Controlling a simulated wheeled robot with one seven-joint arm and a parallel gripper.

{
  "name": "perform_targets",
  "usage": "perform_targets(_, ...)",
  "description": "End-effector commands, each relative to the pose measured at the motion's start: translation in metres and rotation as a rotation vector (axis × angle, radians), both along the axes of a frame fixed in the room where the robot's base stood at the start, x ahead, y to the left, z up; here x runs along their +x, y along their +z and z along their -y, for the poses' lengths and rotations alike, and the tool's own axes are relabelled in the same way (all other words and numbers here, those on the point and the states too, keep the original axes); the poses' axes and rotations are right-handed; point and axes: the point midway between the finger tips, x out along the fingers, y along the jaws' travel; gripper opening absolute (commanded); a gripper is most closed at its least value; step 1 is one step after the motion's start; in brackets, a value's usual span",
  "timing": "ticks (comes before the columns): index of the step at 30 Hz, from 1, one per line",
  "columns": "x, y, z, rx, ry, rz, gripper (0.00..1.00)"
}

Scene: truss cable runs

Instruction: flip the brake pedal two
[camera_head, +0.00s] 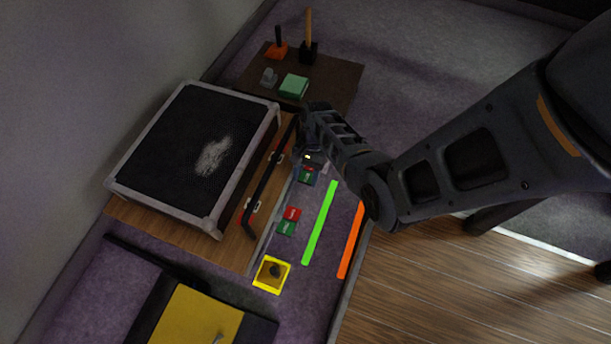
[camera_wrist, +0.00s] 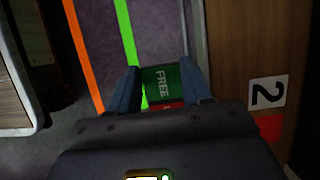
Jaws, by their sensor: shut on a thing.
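Brake pedal two (camera_head: 307,178) is a small plate with a red part and a green part, under my gripper at the far end of the strip beside the wooden board. In the wrist view its green face (camera_wrist: 162,83) reads "FREE", with a bit of red below it. A white "2" sign (camera_wrist: 268,92) is on the wood beside it. My gripper (camera_wrist: 163,84) has a finger on each side of the plate and is shut on it; the exact contact is partly hidden. In the head view my gripper (camera_head: 308,156) covers the pedal's far end.
A second red and green pedal (camera_head: 289,221) lies nearer. A black mesh-topped case (camera_head: 193,160) and a dark bar (camera_head: 268,183) are left. Green (camera_head: 320,222) and orange (camera_head: 350,240) strips run right. A yellow square with a dark knob (camera_head: 272,275) is nearer; a dark table (camera_head: 333,84) is behind.

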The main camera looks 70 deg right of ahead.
Motion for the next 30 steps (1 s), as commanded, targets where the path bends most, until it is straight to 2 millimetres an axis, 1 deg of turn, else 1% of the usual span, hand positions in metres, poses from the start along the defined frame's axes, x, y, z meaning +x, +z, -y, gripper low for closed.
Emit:
perform_targets(10, 0.000, 0.001, 0.000, 0.013, 0.001, 0.000, 0.18)
perform_targets(11, 0.000, 0.001, 0.000, 0.013, 0.001, 0.000, 0.52)
perform_targets(13, 0.000, 0.001, 0.000, 0.012, 0.001, 0.000, 0.58)
perform_targets(20, 0.000, 0.001, 0.000, 0.012, 0.001, 0.000, 0.60)
perform_targets(23, 0.000, 0.006, 0.002, 0.011, 0.001, 0.001, 0.60)
perform_targets(26, 0.001, 0.019, 0.007, 0.010, -0.001, 0.002, 0.60)
perform_targets(30, 0.001, 0.042, 0.016, 0.009, -0.002, 0.001, 0.60)
